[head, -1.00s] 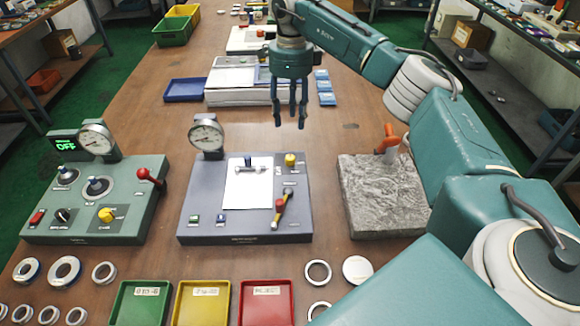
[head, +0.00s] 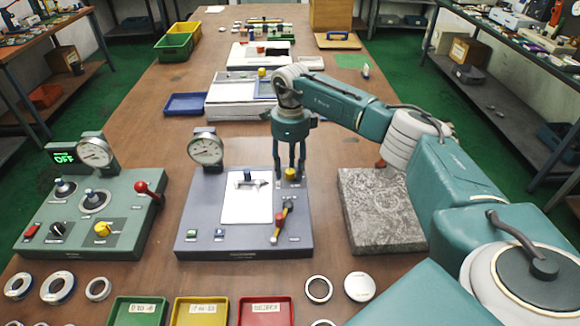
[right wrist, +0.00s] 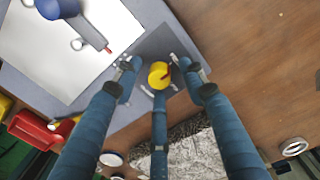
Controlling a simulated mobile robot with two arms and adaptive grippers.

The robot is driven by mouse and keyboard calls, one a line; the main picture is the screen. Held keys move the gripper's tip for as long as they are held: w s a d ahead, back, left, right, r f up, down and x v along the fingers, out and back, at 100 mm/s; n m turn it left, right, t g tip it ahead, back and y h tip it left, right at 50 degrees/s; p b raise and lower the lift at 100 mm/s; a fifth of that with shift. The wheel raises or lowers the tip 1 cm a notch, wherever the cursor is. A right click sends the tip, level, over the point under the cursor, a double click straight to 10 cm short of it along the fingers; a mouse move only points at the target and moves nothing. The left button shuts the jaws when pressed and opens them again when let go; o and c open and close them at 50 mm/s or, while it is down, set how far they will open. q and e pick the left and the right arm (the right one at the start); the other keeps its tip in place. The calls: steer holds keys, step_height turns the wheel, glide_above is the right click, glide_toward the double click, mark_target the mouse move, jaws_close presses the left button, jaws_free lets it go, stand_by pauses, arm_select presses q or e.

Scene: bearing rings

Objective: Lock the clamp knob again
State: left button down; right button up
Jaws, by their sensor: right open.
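The clamp knob, taken to be the yellow knob (head: 291,174) with a red mark on top, sits at the upper right of the grey-blue gauge panel (head: 190,245). In the right wrist view the right gripper's fingers (right wrist: 158,82) are spread, with no clear contact. My left gripper is not in view.
A red-and-yellow lever (head: 281,222) stands below the knob on the panel. A dial gauge (head: 206,150) rises at the back left. The granite block (head: 380,215) is to the right. A green control box (head: 80,240) showing OFF is left. Trays and rings lie in front.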

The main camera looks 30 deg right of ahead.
steer(key=shift+f, duration=0.2)
jaws_close()
